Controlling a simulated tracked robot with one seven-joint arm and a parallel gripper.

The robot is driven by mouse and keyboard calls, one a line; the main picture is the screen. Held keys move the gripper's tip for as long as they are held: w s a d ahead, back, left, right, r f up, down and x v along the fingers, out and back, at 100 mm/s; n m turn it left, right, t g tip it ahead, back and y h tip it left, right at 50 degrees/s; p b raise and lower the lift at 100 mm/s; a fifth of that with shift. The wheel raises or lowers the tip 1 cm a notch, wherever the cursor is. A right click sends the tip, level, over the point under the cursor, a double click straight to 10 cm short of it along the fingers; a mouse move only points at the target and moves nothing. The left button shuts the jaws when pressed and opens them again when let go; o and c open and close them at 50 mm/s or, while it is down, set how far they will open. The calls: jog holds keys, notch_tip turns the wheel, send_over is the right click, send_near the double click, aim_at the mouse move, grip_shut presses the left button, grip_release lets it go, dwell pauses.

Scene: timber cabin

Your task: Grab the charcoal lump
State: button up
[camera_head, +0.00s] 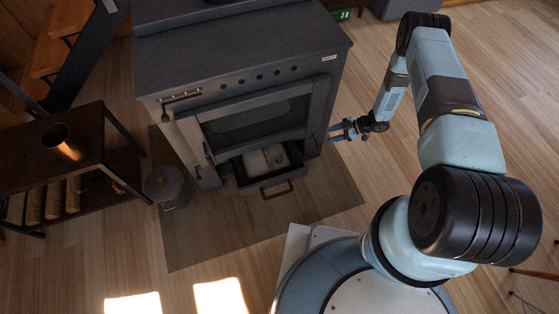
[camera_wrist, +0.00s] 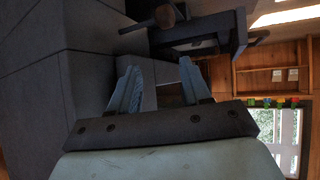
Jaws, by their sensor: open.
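I cannot make out a charcoal lump with certainty in either view. In the head view, a drawer (camera_head: 287,178) is pulled out at the foot of the dark stove (camera_head: 235,50), with pale grey contents (camera_head: 264,160) in it that are too small to tell apart. My gripper (camera_head: 335,131) is open and empty beside the stove's right side, to the right of and apart from the drawer. In the wrist view my gripper (camera_wrist: 158,68) shows its two fingers spread with nothing between them. A brownish rounded thing (camera_wrist: 165,15) shows beyond them; I cannot tell what it is.
A dark bucket (camera_head: 166,186) stands left of the stove. A dark rack (camera_head: 95,125) with a copper-coloured vessel (camera_head: 64,142) on top and logs below is further left. The stove stands on a dark floor mat (camera_head: 185,245).

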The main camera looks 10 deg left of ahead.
jog(key=s+a+f+n+g+y, duration=0.1)
jog(key=s+a+f+n+g, duration=0.15)
jog(key=s+a, duration=0.65)
send_near(280, 159)
jog(key=a, duration=0.1)
jog(key=f, duration=0.1)
jog(key=a+m, duration=0.1)
jog(key=shift+s+a+f, duration=0.2)
jog(key=shift+a+f, duration=0.1)
jog(key=shift+a, duration=0.1)
jog(key=shift+x, duration=2.95)
jog(key=shift+s+d, duration=0.1)
jog(key=shift+s, duration=0.05)
jog(key=c, duration=0.8)
jog(key=shift+r, duration=0.2)
